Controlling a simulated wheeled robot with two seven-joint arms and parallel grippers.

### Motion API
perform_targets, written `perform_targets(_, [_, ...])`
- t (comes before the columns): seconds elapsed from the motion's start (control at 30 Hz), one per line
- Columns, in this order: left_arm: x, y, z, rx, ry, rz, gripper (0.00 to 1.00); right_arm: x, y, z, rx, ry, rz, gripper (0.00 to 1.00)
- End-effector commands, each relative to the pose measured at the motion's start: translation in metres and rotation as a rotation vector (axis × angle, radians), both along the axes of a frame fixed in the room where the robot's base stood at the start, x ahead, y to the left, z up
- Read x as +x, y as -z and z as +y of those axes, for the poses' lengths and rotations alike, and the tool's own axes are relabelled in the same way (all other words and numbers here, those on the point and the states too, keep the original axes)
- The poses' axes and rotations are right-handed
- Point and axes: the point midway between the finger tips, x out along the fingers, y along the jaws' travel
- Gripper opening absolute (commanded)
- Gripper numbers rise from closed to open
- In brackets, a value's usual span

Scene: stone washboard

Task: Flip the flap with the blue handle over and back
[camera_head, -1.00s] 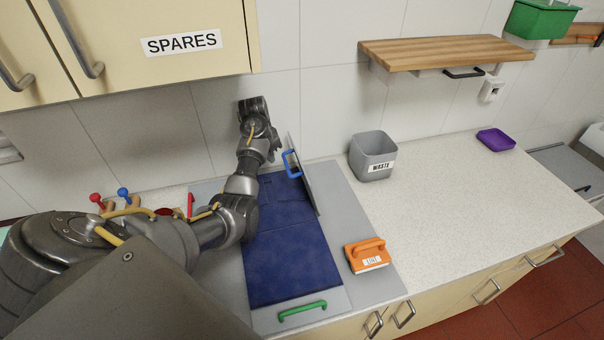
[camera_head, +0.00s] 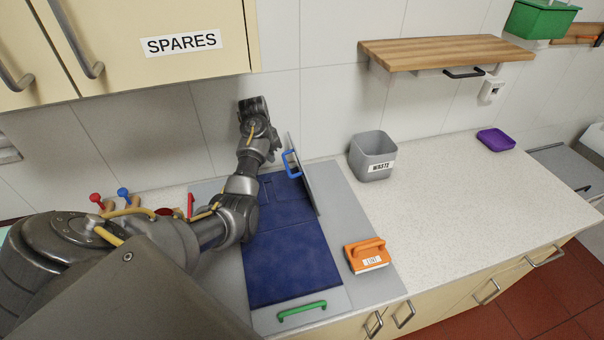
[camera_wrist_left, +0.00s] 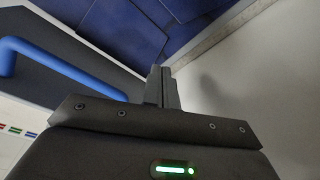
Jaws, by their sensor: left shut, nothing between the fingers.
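The grey flap (camera_head: 304,180) stands up on edge at the right side of the dark blue board (camera_head: 290,262). Its blue handle (camera_head: 290,165) is on the face turned left. In the left wrist view the handle (camera_wrist_left: 22,50) shows at the left, apart from the fingers. My left gripper (camera_wrist_left: 163,88) is shut and empty, above the back of the board and left of the handle. In the head view its hand is near the back wall, and its fingertips cannot be made out clearly. My right gripper is not in view.
A green handle (camera_head: 302,311) lies at the board's front, and an orange block with a grip (camera_head: 367,256) sits to its right. A grey waste bin (camera_head: 373,158) stands behind right. A wooden shelf (camera_head: 445,50) overhangs. The right counter is mostly clear.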

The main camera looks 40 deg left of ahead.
Motion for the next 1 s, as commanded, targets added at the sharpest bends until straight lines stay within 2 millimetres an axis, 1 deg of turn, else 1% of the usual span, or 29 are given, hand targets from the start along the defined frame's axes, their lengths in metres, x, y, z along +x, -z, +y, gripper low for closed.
perform_targets(0.17, [0.003,0.000,-0.003,0.000,0.001,0.000,0.00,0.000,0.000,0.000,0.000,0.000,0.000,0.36])
perform_targets(0.67, [0.041,0.000,-0.034,-0.001,0.001,0.000,0.00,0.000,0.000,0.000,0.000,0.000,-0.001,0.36])
perform_targets(0.9, [0.060,0.001,-0.050,-0.001,0.002,0.000,0.00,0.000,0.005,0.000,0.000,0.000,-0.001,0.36])
perform_targets(1.0, [0.064,0.001,-0.053,-0.001,-0.001,0.000,0.00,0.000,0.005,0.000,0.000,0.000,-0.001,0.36])
